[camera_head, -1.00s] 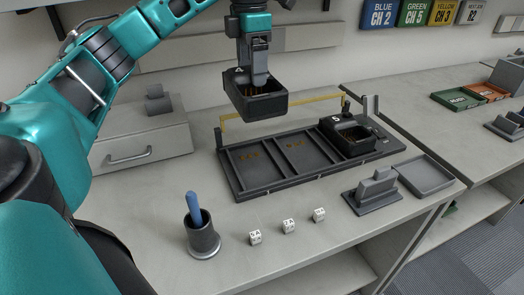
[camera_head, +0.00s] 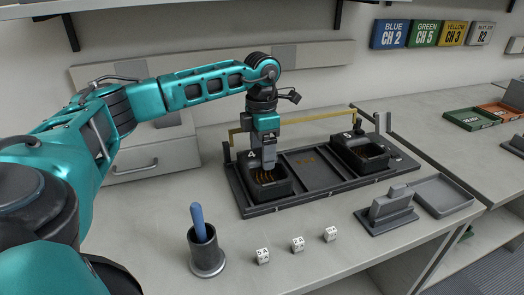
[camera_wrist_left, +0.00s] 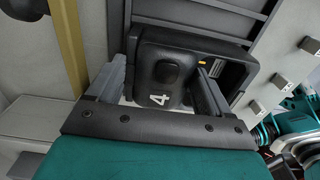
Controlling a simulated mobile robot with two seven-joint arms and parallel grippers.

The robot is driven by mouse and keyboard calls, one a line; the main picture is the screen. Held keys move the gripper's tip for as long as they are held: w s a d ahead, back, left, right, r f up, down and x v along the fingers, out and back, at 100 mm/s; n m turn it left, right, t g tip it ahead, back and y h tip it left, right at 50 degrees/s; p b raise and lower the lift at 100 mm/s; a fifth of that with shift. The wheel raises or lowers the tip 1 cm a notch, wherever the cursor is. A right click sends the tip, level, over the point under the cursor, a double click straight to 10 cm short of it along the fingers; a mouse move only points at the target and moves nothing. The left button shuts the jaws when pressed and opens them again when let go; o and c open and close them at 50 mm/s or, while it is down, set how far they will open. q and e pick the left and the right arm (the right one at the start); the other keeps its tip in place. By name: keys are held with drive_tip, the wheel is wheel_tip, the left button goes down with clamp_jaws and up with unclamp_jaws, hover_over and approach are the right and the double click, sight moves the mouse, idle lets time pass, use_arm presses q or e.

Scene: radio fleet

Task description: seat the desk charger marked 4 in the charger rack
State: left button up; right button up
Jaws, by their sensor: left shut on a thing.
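The desk charger marked 4 (camera_head: 272,196) is a dark box with an open pocket showing copper-coloured contacts. It is in the left bay of the charger rack (camera_head: 313,172); I cannot tell whether it is fully down. My left gripper (camera_head: 266,158) is shut on the raised back part of the charger. In the left wrist view, the fingers (camera_wrist_left: 160,86) stand on either side of the charger (camera_wrist_left: 167,75), with its white 4 facing the camera. The rack's middle bay is empty. My right gripper is not in view.
Another dark charger (camera_head: 362,157) fills the right bay. A yellow bar (camera_head: 318,120) runs behind the rack. In front are a cup with a blue handle (camera_head: 206,252), several small white cubes (camera_head: 297,244), a grey stand (camera_head: 388,208) and a shallow tray (camera_head: 443,195).

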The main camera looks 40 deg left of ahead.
use_arm(q)
drive_tip(key=shift+f, duration=0.15)
drive_tip(key=o, duration=1)
drive_tip(key=shift+r, duration=0.5)
wheel_tip(320, 180, up, 11)
drive_tip(key=shift+r+p, duration=0.15)
drive_tip(key=shift+p, duration=0.9)
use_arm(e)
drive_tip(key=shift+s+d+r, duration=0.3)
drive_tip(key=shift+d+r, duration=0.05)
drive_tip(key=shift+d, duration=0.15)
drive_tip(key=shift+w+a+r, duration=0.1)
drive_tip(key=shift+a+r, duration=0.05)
